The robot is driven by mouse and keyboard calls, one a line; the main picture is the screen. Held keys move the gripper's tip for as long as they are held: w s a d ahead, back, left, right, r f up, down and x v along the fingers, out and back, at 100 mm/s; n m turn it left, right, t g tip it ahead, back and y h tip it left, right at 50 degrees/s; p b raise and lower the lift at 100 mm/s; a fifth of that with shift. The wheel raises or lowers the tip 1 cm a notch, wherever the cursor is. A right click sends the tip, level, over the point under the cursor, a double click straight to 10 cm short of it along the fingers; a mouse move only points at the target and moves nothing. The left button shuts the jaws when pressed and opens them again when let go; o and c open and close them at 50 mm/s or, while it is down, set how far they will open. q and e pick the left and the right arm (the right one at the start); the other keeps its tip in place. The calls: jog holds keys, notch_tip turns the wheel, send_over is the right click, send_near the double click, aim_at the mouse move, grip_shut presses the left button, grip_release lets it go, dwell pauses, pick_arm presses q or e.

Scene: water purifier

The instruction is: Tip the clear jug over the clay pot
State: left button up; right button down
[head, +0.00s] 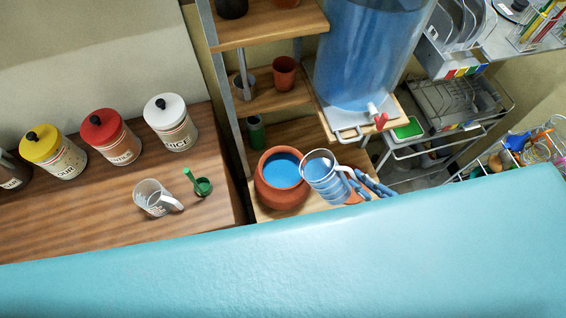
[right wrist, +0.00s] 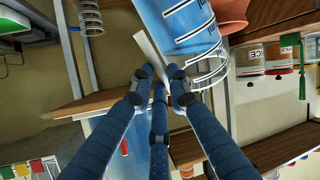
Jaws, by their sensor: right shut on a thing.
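The clear jug (head: 322,178), with dark bands and bluish contents, is beside the right rim of the round clay pot (head: 268,192). The pot holds blue liquid. My right gripper (head: 354,184) is shut on the jug's pale handle, at the jug's right side. The right wrist view shows the gripper (right wrist: 158,75) on the handle, with the jug (right wrist: 190,25) beyond it and part of the clay pot (right wrist: 236,12) behind. I cannot tell how far the jug is tilted, and no stream shows. My left gripper is not in view.
A second clear jug (head: 150,198) stands on the wooden counter (head: 90,215) with a green scoop (head: 203,186) and several lidded canisters. A large blue water container (head: 360,55) with a red tap (head: 380,120) stands behind on the right. Shelves rise behind the pot.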

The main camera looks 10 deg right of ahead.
aim_at(341, 182)
jog(key=shift+n+g+h, duration=0.3)
jog(key=shift+g+h, duration=0.1)
jog(key=r+p, duration=0.1)
jog(key=a+r+p, duration=0.1)
jog(key=w+r+p, duration=0.1)
jog(key=p, duration=0.1)
jog(key=shift+w+a+r, duration=0.1)
jog(key=shift+a+r, duration=0.25)
jog(key=shift+w+a+r+n+g+h+p, duration=0.3)
jog(key=shift+a+r+g+h+p, duration=0.2)
jog(key=shift+p, duration=0.4)
jog(key=shift+w+a+r+n+g+h+p, duration=0.35)
jog(key=shift+a+h+p, duration=0.2)
jog(key=shift+p, duration=0.35)
dwell(3.7)
jog(key=shift+w+a+r+g, duration=0.1)
jog(key=shift+a+r+g, duration=0.1)
jog(key=shift+r+g, duration=0.05)
dwell(1.1)
